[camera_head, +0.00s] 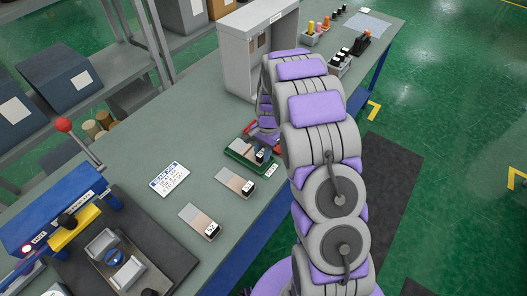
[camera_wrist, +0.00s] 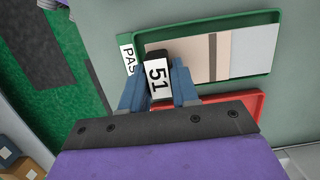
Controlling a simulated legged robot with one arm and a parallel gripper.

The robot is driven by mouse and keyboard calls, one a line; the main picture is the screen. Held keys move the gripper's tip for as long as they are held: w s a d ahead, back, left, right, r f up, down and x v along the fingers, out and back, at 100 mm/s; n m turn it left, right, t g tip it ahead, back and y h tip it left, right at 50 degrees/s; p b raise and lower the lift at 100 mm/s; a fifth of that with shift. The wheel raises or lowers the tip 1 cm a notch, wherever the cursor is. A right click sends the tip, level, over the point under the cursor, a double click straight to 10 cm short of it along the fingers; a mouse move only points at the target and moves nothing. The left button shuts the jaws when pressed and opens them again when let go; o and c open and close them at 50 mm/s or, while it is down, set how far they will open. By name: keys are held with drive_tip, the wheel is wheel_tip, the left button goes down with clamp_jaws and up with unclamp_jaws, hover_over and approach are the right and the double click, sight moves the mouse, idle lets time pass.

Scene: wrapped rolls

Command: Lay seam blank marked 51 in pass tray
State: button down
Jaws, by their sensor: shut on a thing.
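The seam blank marked 51 (camera_wrist: 193,58) is a flat beige and grey plate with a brown seam strip. Its black end block carries the 51 label. In the wrist view my gripper (camera_wrist: 155,88) is shut on that block, one blue finger on each side. The blank lies within the rim of the green pass tray (camera_wrist: 276,40), beside the partly hidden PASS label (camera_wrist: 127,55). I cannot tell whether it rests fully on the tray floor. In the head view the green tray (camera_head: 232,155) is partly covered by my gripper (camera_head: 262,151).
A red tray (camera_wrist: 257,101) sits right beside the green one. Two more blanks (camera_head: 228,178) (camera_head: 196,216) and a printed card (camera_head: 170,179) lie on the bench. A grey open cabinet (camera_head: 238,58) stands behind. A blue and yellow fixture (camera_head: 75,225) is at left.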

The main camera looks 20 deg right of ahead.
drive_tip(key=shift+a, duration=0.2)
drive_tip(key=shift+d, duration=0.15)
drive_tip(key=shift+f, duration=0.15)
drive_tip(key=shift+f, duration=1.25)
drive_tip(key=c, duration=0.8)
unclamp_jaws()
drive_tip(key=shift+a, duration=0.2)
drive_tip(key=shift+d+f, duration=0.1)
